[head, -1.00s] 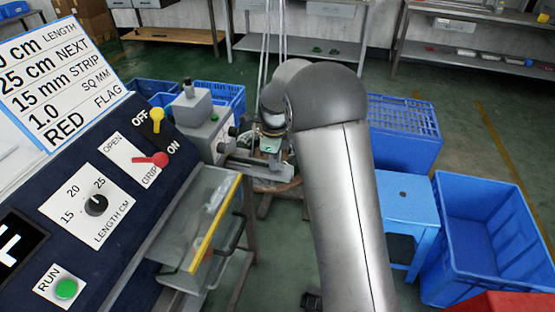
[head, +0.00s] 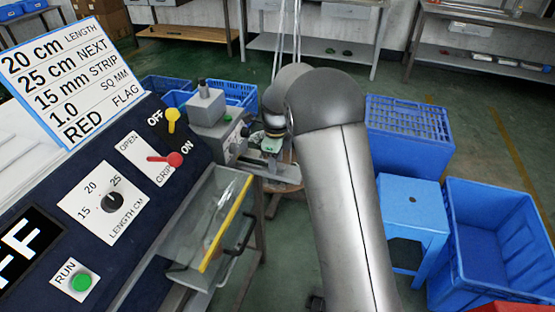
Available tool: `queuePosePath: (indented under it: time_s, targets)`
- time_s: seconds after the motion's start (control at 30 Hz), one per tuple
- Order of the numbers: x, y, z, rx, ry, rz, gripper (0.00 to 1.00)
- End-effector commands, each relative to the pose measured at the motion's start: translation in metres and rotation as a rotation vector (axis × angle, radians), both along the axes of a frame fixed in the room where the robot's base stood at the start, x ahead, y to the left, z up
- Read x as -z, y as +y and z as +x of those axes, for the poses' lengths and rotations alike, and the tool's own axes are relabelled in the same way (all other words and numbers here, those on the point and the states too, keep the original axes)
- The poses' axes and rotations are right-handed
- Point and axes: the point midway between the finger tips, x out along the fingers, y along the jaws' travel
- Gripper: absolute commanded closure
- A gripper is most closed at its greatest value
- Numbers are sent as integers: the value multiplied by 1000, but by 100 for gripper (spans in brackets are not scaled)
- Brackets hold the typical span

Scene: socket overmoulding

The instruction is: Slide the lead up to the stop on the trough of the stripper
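The grey stripper (head: 212,108) stands beyond the control panel. Its metal trough (head: 285,174) reaches out to the right of its body. My gripper (head: 270,148) is small and partly hidden by my arm, close above the trough; its fingers cannot be made out. I cannot make out a lead at the gripper or on the trough, and the stop cannot be told apart.
A control panel (head: 150,215) with OFF/ON and OPEN/GRIP levers, a length dial and a green RUN button fills the left. A glass-topped tray (head: 215,212) with a yellow edge adjoins it. A blue stool (head: 412,197) and blue crates (head: 497,225) stand right.

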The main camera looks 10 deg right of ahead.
Motion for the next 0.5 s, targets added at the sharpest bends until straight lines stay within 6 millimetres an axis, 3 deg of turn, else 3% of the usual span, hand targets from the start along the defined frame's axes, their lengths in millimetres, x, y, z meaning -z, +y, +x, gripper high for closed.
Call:
queuePosePath:
  time_s: [0.27, 0.5]
  targets:
    - [-2, 0, 0, 0, 0, 0, 57]
    - [-38, 0, 1, -1, -4, 0, 57]
